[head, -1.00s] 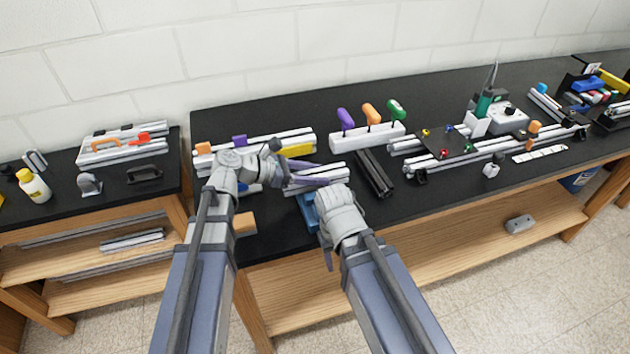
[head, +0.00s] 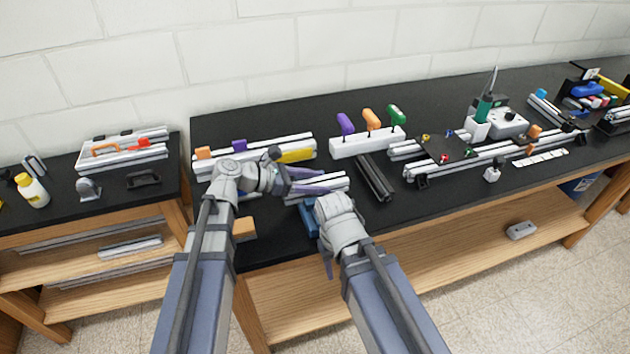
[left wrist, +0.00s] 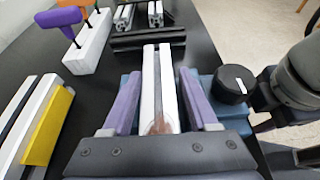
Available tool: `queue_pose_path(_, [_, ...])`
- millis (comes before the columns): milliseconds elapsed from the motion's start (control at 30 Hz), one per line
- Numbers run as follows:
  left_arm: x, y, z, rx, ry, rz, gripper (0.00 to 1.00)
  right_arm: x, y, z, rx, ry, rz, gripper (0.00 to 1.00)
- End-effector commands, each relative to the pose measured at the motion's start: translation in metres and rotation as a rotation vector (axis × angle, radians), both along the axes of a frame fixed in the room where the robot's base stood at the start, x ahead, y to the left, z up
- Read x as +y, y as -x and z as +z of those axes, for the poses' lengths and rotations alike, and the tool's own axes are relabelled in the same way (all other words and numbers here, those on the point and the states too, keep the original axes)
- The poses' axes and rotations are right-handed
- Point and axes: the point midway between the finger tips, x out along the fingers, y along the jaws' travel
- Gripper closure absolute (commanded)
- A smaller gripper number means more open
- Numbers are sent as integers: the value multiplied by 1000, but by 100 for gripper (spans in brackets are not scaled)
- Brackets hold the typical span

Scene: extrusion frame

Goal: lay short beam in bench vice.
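The short beam (head: 334,184) is a silver slotted bar. It lies across the blue bench vice (head: 308,214) at the bench front; my arms partly hide the vice. In the left wrist view the beam (left wrist: 158,80) runs between blue vice parts (left wrist: 208,84); I cannot tell how deep it sits. My left gripper (head: 318,181) has its purple fingers on either side of the beam. Narrow gaps show beside the beam, so it looks open. My right gripper (head: 328,256) is by the vice's black knob (left wrist: 232,84), its fingers mostly hidden.
A white block with purple, orange and green-handled tools (head: 367,142) stands behind. Dark bars (head: 375,178) lie right of the vice. Long silver beams with a yellow piece (head: 296,156) lie behind my left gripper. Black bench top is clear at back left.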

Motion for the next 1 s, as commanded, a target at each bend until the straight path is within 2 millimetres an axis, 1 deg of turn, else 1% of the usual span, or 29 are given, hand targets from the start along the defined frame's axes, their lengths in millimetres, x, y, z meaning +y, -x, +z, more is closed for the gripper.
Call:
queue_pose_path(33, [1,-1,-5,3,-15,1,23,0,0,-2,0,0,0,50])
queue_pose_path(67, [1,-1,-5,3,-15,1,20,0,0,-2,0,0,0,50])
queue_pose_path(167, [1,-1,-4,4,-15,2,20,0,0,-1,0,0,0,50])
queue_pose_path(267, [2,-1,1,4,-15,2,20,0,0,5,0,0,0,50])
queue_pose_path(367, [2,-2,13,3,-15,2,20,0,0,16,0,0,0,50])
queue_pose_path(700, [67,20,41,1,-11,6,20,0,0,44,0,0,0,50])
queue_pose_path(833, [86,26,49,2,-10,6,20,0,0,51,0,0,0,50])
queue_pose_path(1000, [102,31,54,0,-10,4,20,0,0,56,0,0,0,50])
